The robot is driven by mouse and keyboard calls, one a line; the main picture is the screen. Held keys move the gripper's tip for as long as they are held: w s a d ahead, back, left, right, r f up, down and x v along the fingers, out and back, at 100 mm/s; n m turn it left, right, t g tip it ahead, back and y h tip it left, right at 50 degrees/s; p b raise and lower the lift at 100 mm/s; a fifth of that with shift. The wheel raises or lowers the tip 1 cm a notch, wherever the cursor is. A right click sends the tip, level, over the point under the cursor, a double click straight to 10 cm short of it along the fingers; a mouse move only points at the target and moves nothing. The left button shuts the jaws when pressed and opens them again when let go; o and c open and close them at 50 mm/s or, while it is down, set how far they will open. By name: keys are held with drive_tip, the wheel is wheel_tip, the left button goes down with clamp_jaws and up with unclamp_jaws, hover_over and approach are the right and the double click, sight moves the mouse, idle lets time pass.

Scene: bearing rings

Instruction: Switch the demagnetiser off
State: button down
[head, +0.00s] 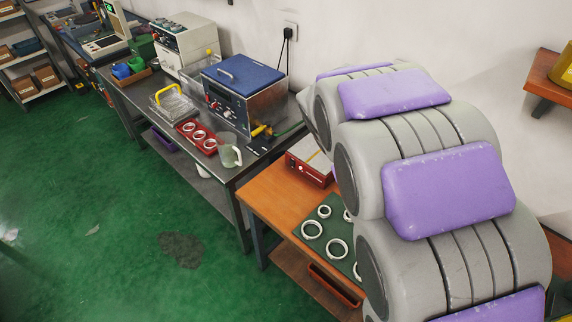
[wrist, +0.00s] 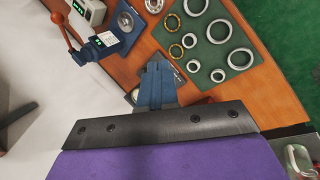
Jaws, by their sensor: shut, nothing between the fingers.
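The demagnetiser appears to be the red box with a pale top (head: 310,162) on the orange bench, against the wall in the head view. Small controls show on its red front, but I cannot read the switch position. My arm covers the bench just right of it. In the wrist view my gripper (wrist: 156,68) has its blue fingers together and empty, above the bench. The gripper body hides much of what lies below it, and I cannot make out the demagnetiser clearly there. My fingertips do not show in the head view.
A green mat (wrist: 220,35) with several rings lies beside my gripper. A device with a red lever (wrist: 68,35) stands near the wall.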

sight(291, 165)
drive_tip(key=w+a+f+n+t+h, duration=0.1)
drive_tip(key=w+a+f, duration=0.2)
drive_tip(key=w, duration=0.4)
drive_tip(key=w+a+f+n+t+h+p, duration=0.1)
drive_tip(key=w+a+f+n+t, duration=0.1)
drive_tip(key=w+a+f, duration=0.35)
drive_tip(key=w+a+f+n+t+h, duration=0.1)
drive_tip(key=w+a, duration=0.1)
drive_tip(key=w, duration=0.6)
drive_tip(key=w+a+f+n+t+y, duration=0.1)
drive_tip(key=w+a+f+n, duration=0.1)
drive_tip(key=a+f, duration=0.5)
drive_tip(key=w+a+f+n+t+y+p, duration=0.1)
drive_tip(key=w+a+f+t, duration=0.1)
drive_tip(key=w+a+f, duration=0.3)
drive_tip(key=a+f, duration=0.3)
drive_tip(key=a, duration=0.1)
drive_tip(key=shift+w+n+t, duration=0.15)
drive_tip(key=shift+n+t, duration=0.15)
drive_tip(key=shift+n, duration=0.1)
